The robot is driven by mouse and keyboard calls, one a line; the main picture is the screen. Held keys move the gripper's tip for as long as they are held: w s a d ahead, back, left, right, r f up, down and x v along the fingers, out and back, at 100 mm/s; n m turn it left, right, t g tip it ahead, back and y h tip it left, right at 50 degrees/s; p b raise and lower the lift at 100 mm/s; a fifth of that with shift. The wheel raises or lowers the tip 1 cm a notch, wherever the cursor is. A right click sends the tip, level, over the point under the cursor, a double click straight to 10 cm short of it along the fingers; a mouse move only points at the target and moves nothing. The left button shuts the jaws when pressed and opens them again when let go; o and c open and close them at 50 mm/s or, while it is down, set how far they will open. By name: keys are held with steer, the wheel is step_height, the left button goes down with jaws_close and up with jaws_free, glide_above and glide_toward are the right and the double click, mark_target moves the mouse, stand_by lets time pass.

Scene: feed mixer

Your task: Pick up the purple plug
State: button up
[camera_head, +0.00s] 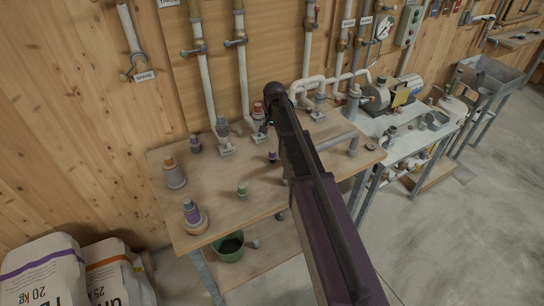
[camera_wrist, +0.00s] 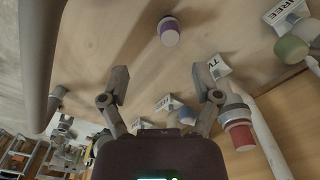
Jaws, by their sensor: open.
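A small purple plug with a paler pinkish end (camera_wrist: 169,32) stands on the wooden tabletop, at the top middle of the wrist view. My gripper (camera_wrist: 161,80) is open and empty, its two fingers spread wide. The plug lies beyond the fingertips, roughly centred between them, and apart from both. In the head view, a small dark purple piece (camera_head: 272,157) stands just left of my arm and looks like the same plug. Another small purple piece (camera_head: 195,145) stands near the back left of the table. My arm hides the gripper in the head view.
The wooden table (camera_head: 215,190) also holds a grey-orange fitting (camera_head: 174,173), a purple-grey fitting on a round base (camera_head: 194,216) and a greenish piece (camera_head: 242,192). Labelled pipe ends, including a red-topped one (camera_wrist: 238,130), stand near the wall. A pump bench (camera_head: 415,135) is at right.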

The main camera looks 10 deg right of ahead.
mark_target(272, 151)
steer(key=w, duration=0.2)
steer(key=shift+w+r+m, duration=0.15)
steer(key=shift+w+m, duration=0.15)
steer(key=shift+m, duration=0.1)
step_height(272, 151, down, 9)
steer(key=b, duration=0.8)
steer(key=shift+r+b, duration=0.15)
steer(key=shift+b, duration=0.15)
stand_by(0.3)
steer(key=shift+f+b, duration=2.6)
steer(key=shift+c, duration=0.2)
steer(key=c, duration=1)
